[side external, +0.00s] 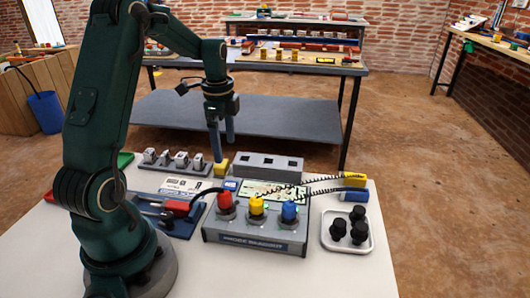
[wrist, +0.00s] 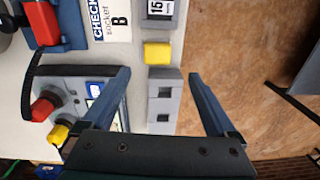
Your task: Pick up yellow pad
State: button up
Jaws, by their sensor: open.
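The yellow pad (side external: 221,168) is a small block on the white table, near its back edge. In the wrist view the yellow pad (wrist: 157,53) lies beyond the fingertips, roughly midway between them from side to side. My gripper (side external: 222,148) points down over the back of the table, with its fingertips close to the pad. In the wrist view my gripper (wrist: 158,75) has its two blue fingers spread wide with nothing between them touching. The exact height above the pad cannot be told.
A grey block with square sockets (side external: 268,166) stands right of the pad. Several small grey weights (side external: 181,160) stand to its left. A grey readout box (side external: 255,228) with red, yellow and blue knobs and a black-knob tray (side external: 335,245) are in front. Another yellow piece (side external: 354,179) lies at right.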

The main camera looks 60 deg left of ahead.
jog(key=shift+s+a+f+n, duration=0.2)
jog(key=shift+s+f, duration=0.1)
jog(key=shift+f, duration=0.15)
jog(key=shift+s+a+f+n, duration=0.1)
jog(key=shift+s+a+f, duration=0.15)
jog(key=shift+f, duration=2.5)
jog(key=c, duration=1.4)
jog(key=shift+c, duration=0.2)
jog(key=shift+r, duration=0.1)
jog(key=shift+r, duration=0.7)
notch_tip(320, 180, up, 3)
jog(key=shift+f, duration=0.1)
jog(key=s+a+r, duration=0.5)
jog(key=s+r, duration=0.1)
jog(key=s, duration=0.4)
jog(key=shift+s+r, duration=0.25)
jog(key=shift+r, duration=0.1)
